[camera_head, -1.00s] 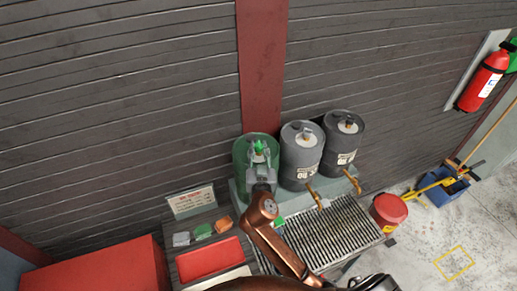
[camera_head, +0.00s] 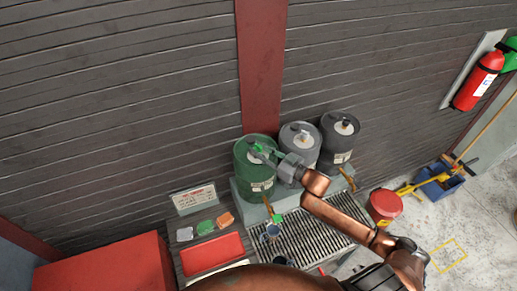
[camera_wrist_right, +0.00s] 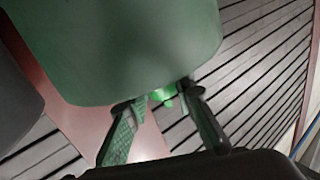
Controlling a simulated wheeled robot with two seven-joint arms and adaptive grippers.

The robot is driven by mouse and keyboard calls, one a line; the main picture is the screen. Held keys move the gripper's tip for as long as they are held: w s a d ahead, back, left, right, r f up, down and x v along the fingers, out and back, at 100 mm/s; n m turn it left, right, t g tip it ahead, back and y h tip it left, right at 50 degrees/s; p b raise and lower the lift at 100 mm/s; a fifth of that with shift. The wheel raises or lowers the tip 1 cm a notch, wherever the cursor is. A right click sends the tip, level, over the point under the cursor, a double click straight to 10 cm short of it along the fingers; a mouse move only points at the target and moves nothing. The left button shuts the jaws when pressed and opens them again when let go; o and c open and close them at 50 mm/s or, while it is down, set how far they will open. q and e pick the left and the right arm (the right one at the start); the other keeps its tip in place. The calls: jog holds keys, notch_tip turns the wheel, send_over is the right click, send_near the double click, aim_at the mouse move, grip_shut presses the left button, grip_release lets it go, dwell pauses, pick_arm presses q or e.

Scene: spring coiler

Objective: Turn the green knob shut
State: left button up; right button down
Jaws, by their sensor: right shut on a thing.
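The green drum (camera_head: 254,182) stands upright at the left of a row of drums against the wall. My right gripper (camera_head: 259,150) reaches over its top from the right and is shut on the small green knob there. In the right wrist view the bright green knob (camera_wrist_right: 165,94) sits between the two fingertips, beside the green drum (camera_wrist_right: 125,45). The fingers hide most of the knob in the head view. A green tap handle (camera_head: 277,217) shows low in front of the green drum. My left gripper is not in view.
Two grey drums (camera_head: 300,142) (camera_head: 340,130) with brass taps stand right of the green one. A slatted grating (camera_head: 318,238) lies in front, with a grey mug (camera_head: 269,233) on it. A sign (camera_head: 194,198) and red tray (camera_head: 212,255) are at left; a red can (camera_head: 384,207) is at right.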

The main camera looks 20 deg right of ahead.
jog(key=shift+n+g+y+b, duration=1.4)
jog(key=shift+n+y, duration=0.4)
jog(key=shift+y, duration=0.4)
jog(key=c, duration=1.7)
grip_release()
jog(key=shift+w, duration=0.1)
jog(key=shift+o, duration=0.2)
jog(key=shift+s+d+f, duration=0.1)
jog(key=shift+s+d, duration=0.3)
jog(key=v, duration=1.1)
